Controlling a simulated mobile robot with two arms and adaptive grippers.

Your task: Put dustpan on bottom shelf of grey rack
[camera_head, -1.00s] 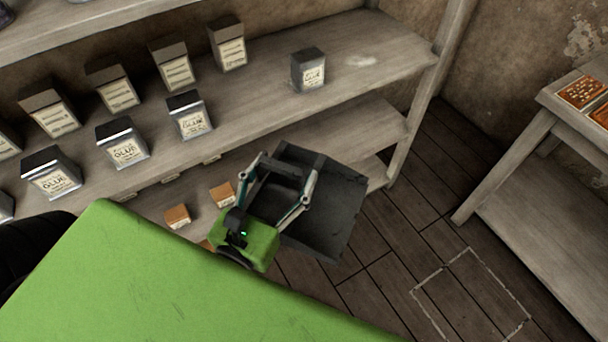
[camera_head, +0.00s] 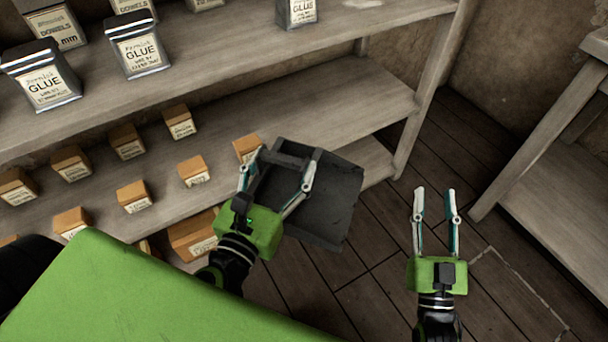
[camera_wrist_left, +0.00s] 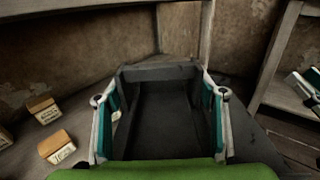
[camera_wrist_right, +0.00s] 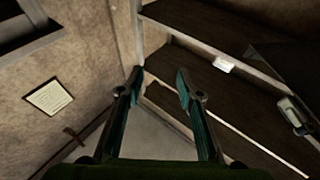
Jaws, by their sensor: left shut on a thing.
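The dark grey dustpan (camera_head: 335,208) is held in the air by my left gripper (camera_head: 277,172), in front of the right end of the grey rack (camera_head: 350,92). My left gripper is shut on the dustpan, with a finger on each side of it; the left wrist view also shows the dustpan (camera_wrist_left: 160,125) between the fingers. The rack's bottom shelf (camera_head: 376,160) shows just behind the dustpan and is partly hidden by it. My right gripper (camera_head: 435,195) is open and empty over the floor, to the right of the dustpan.
Small orange-topped boxes (camera_head: 134,194) stand on the rack's middle shelf, and glue tins (camera_head: 136,44) stand above. A larger orange box (camera_head: 192,236) sits lower down. A wooden table (camera_head: 560,150) stands at the right. Floor (camera_head: 400,235) between is clear.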

